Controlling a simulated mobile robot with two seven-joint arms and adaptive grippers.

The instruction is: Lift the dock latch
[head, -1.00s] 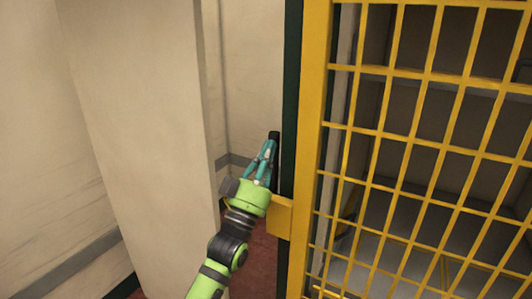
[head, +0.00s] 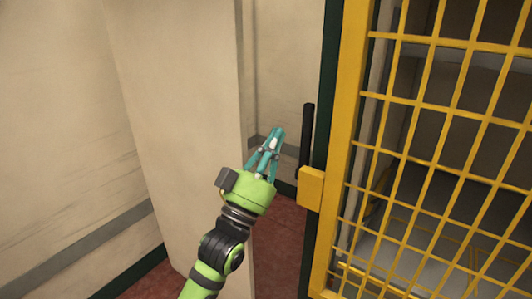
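The dock latch shows as an upright black handle (head: 306,140) above a yellow block (head: 311,188) on the left edge of the yellow mesh door. My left gripper (head: 278,133) has teal fingers on a green body and points up, just left of the handle. A strip of background shows between the fingers and the handle, so they look apart. Nothing is seen in the fingers. They come close together at the tips in this view, and I cannot tell whether they are fully shut. My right gripper is not in view.
The yellow mesh door (head: 347,120) fills the right side, with dim grey space behind it. A pale wall panel (head: 185,130) stands close to the left of my arm. Red floor (head: 280,250) shows between the panel and the door.

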